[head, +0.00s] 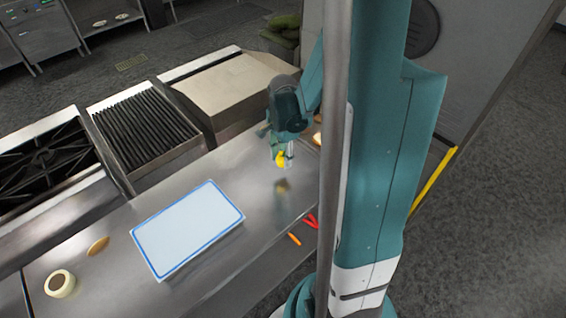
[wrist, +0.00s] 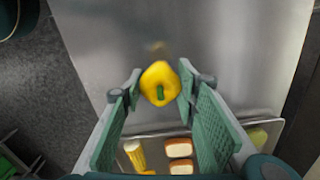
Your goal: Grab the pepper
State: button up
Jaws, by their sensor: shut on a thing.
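The pepper (wrist: 159,82) is yellow with a green stem and sits between the fingertips of my gripper (wrist: 160,88) in the wrist view. My gripper is shut on it. In the head view the pepper (head: 280,158) shows as a small yellow shape at the lower end of my gripper (head: 283,156). It is held above the steel counter (head: 215,165), with a dim yellowish reflection on the metal below it.
A white board with a blue rim (head: 188,228) lies on the counter, left of my gripper. A tape roll (head: 60,284), an orange item (head: 294,239) and a red item (head: 311,221) lie nearby. A tray (wrist: 150,136) holds corn (wrist: 135,155) and bread-like pieces (wrist: 179,148). A grill (head: 143,130) stands behind.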

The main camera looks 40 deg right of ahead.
aim_at(283, 155)
jog(key=shift+r, duration=1.85)
